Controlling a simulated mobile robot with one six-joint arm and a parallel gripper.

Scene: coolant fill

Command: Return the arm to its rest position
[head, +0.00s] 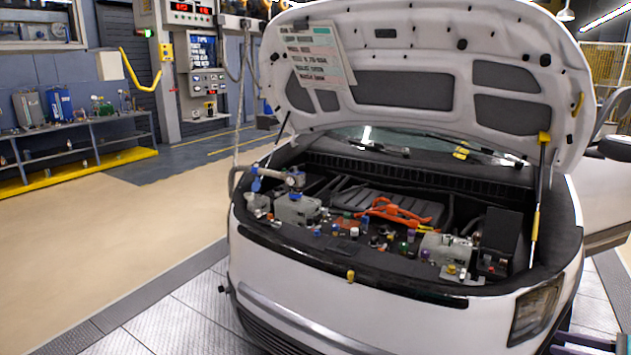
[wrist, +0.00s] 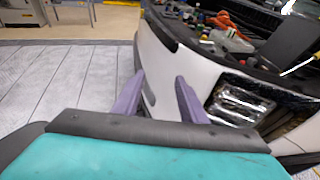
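My gripper (wrist: 156,92) shows in the wrist view as two purple fingers standing apart with nothing between them. A teal and dark part of my own arm fills the bottom of that view. Beyond the fingers is the white front bumper of the car (wrist: 168,58); I see no contact with it. In the head view the white car (head: 400,318) stands with its hood (head: 420,60) propped up.
The open engine bay (head: 375,205) holds orange cables (head: 398,212), grey reservoirs and several coloured caps. The tan floor (head: 130,235) left of the car is clear.

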